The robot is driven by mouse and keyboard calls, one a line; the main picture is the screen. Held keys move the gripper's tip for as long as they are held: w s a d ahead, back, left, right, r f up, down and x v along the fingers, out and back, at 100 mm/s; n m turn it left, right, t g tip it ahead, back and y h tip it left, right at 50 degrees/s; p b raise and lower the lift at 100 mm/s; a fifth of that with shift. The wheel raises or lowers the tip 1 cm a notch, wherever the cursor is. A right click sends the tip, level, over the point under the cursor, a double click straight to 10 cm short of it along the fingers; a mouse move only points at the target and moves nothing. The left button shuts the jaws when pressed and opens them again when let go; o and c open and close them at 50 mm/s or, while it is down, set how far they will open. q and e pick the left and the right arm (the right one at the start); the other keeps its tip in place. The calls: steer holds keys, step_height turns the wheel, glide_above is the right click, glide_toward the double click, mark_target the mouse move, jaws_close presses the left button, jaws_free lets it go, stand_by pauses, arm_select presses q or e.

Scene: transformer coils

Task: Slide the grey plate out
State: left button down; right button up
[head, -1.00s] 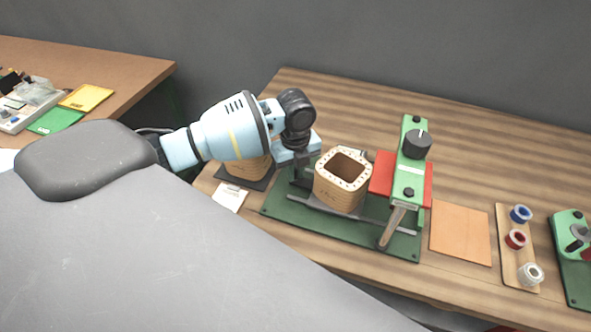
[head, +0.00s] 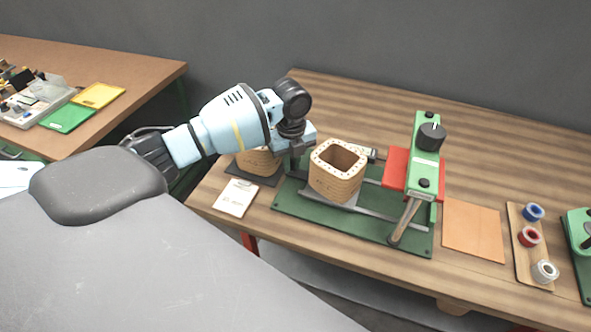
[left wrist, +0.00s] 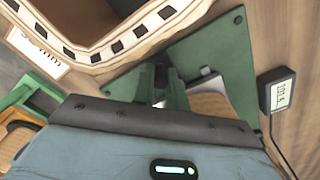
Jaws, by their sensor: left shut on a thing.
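The grey plate (head: 338,201) lies on the rails of a green press base (head: 300,206), under a tan square coil (head: 337,178) with a hollow middle. Only its edges show beneath the coil. My left gripper (head: 293,168) is at the left end of the base, just left of the coil. It is shut, seemingly on the plate's left end, though the grip is largely hidden in the head view. In the left wrist view, the fingers (left wrist: 163,88) are close together below the coil's rim (left wrist: 110,45). My right gripper is out of view.
The green press column with red jaws (head: 395,170) stands right of the coil. Another coil (head: 258,160) sits behind my left gripper on a dark pad. A paper card (head: 236,198), an orange mat (head: 473,231) and a spool board (head: 524,240) lie nearby.

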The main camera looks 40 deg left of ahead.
arm_select(q)
steer(key=c, duration=1.4)
jaws_free()
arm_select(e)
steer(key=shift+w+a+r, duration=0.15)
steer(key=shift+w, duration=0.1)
arm_select(q)
step_height(320, 180, up, 8)
steer(key=shift+f, duration=0.1)
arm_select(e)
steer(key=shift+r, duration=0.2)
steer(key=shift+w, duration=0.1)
arm_select(q)
steer(key=shift+f, duration=0.1)
